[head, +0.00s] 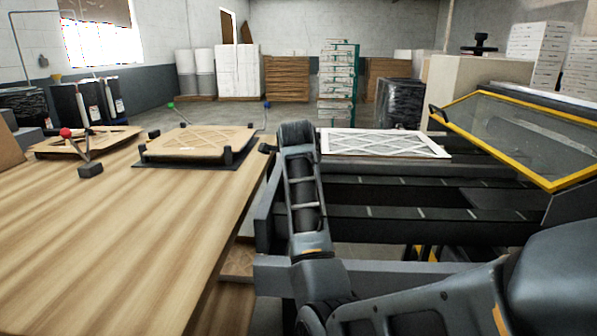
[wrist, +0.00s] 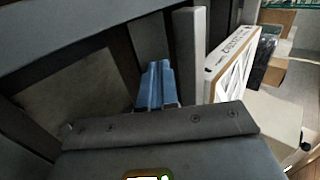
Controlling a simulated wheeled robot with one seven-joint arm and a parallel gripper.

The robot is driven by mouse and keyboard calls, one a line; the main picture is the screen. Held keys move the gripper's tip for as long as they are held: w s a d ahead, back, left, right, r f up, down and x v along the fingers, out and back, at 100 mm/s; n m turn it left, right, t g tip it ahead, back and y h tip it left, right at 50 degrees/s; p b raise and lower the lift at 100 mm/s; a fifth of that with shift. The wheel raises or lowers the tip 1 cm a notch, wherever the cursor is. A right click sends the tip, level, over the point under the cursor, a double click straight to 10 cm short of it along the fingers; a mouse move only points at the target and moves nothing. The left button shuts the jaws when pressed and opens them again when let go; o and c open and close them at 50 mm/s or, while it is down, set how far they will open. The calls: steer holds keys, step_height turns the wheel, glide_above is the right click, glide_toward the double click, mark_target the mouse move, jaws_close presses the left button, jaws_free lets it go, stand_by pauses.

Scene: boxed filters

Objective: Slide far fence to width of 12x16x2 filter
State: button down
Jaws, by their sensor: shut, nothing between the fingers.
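The white-framed filter (head: 383,144) with a lattice face lies flat on the dark slatted bed (head: 400,215) at its far side. In the wrist view the filter (wrist: 232,66) shows its printed edge at the right. A light grey bar (wrist: 189,50), which looks like a fence, stands between my fingers and the filter. My gripper (wrist: 156,66) has its blue fingers together and empty, left of that bar. I cannot tell whether they touch it. In the head view my arm hides the fingers and most of the bar.
A wooden bench (head: 110,215) fills the left, with a brown filter in a black clamping frame (head: 198,145) on it. A yellow-edged clear guard (head: 525,140) stands at the right. A beige block (head: 470,90) rises behind the bed.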

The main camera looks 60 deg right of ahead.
steer(key=b+v, duration=0.1)
steer(key=v, duration=0.9)
steer(key=shift+a, duration=0.2)
steer(key=shift+a, duration=0.1)
